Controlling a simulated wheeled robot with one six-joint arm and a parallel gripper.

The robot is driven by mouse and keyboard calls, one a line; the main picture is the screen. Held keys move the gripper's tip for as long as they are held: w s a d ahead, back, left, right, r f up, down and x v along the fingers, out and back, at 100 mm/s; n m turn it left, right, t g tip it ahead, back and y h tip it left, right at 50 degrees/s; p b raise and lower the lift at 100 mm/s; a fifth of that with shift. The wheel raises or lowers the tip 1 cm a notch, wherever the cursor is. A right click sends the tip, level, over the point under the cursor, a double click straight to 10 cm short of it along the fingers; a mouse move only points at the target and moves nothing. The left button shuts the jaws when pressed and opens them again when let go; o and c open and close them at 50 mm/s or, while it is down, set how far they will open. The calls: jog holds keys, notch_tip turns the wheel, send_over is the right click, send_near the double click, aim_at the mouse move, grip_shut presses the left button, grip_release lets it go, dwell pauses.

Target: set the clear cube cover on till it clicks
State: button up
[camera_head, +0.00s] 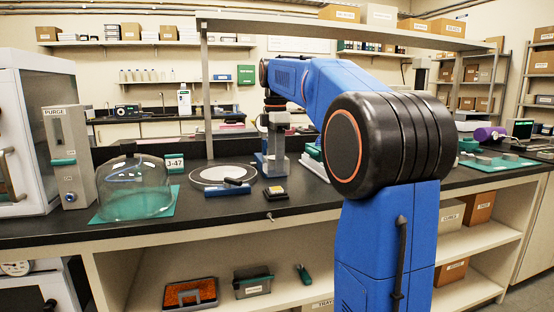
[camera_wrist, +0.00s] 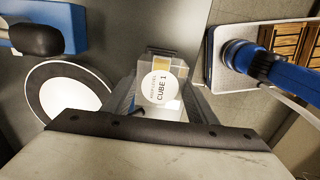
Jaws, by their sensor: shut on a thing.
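My gripper (camera_wrist: 163,80) is shut on the clear cube cover (camera_wrist: 156,58) in the wrist view, one finger on each side. The cover is a small see-through box with a round white label reading CUBE 1 facing the camera. Tan and pale surfaces show through it. Its lower edge and whatever lies under it are hidden, so I cannot tell whether it is seated or held above something.
The white disc (camera_wrist: 70,92) with a dark rim lies left of the cover, near a blue block with a black knob (camera_wrist: 40,38). A brown slotted tray (camera_wrist: 292,42) is at right. A glass dome (camera_head: 135,192) stands on a green mat at the bench's left.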

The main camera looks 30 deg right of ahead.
jog(key=shift+f, duration=2.4)
jog(key=shift+f, duration=0.95)
jog(key=o, duration=1.6)
jog(key=shift+r, duration=0.15)
jog(key=shift+c, duration=0.4)
jog(key=shift+r, duration=3.4)
notch_tip(320, 180, up, 12)
send_over(276, 188)
